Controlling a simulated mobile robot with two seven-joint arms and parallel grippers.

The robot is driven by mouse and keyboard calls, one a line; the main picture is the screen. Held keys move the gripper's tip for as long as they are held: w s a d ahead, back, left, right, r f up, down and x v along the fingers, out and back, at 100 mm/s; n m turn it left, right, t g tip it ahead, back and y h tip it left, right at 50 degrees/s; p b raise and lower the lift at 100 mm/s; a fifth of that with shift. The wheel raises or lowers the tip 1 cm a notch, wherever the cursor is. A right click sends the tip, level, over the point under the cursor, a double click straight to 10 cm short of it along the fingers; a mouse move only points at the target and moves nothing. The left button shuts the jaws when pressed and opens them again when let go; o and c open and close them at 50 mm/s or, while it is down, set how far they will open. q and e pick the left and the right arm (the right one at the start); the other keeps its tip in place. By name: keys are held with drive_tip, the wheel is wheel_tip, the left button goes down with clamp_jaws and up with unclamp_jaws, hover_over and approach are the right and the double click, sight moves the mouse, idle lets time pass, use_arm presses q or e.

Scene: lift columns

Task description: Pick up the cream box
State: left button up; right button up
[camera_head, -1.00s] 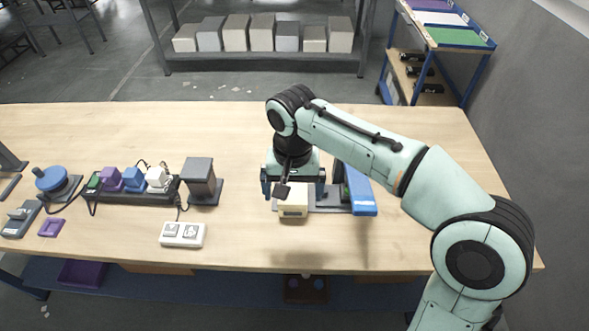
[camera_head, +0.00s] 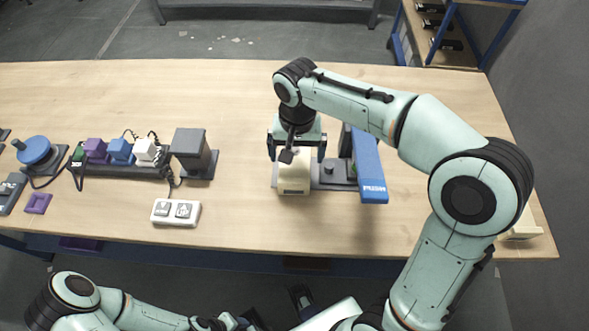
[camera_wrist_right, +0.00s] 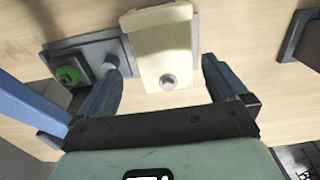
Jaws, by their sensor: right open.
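The cream box (camera_head: 294,180) stands on a grey base plate on the wooden table, in the middle of the head view. My right gripper (camera_head: 296,151) is over its far part, with one finger to each side. In the right wrist view the cream box (camera_wrist_right: 160,45), with a round pale knob on it, shows between the open fingers (camera_wrist_right: 163,72). A gap shows on both sides.
A blue lever marked PUSH (camera_head: 369,170) stands close right of the box. A grey post (camera_head: 193,152), a power strip with several plugs (camera_head: 121,166) and a white switch box (camera_head: 176,213) are to the left. The table's back middle is clear.

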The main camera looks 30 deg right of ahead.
sight(295, 166)
drive_tip(key=shift+a+f+b, duration=0.15)
drive_tip(key=shift+f+b, duration=0.05)
drive_tip(key=shift+f, duration=1.2)
drive_tip(key=shift+a+f+b, duration=0.1)
drive_tip(key=shift+f+b, duration=0.1)
drive_tip(key=shift+f, duration=1.15)
use_arm(q)
drive_tip(key=shift+s+f, duration=0.1)
drive_tip(key=shift+f, duration=0.3)
use_arm(e)
drive_tip(key=shift+c, duration=0.3)
drive_tip(key=c, duration=1.1)
use_arm(q)
drive_tip(key=r+p, duration=0.1)
drive_tip(key=w+r+p, duration=0.1)
drive_tip(key=r, duration=0.1)
drive_tip(key=r+p, duration=0.1)
drive_tip(key=p, duration=0.1)
drive_tip(key=shift+w+r, duration=0.15)
drive_tip(key=shift+w, duration=0.1)
use_arm(e)
drive_tip(key=shift+o, duration=0.2)
wheel_tip(295, 166, up, 20)
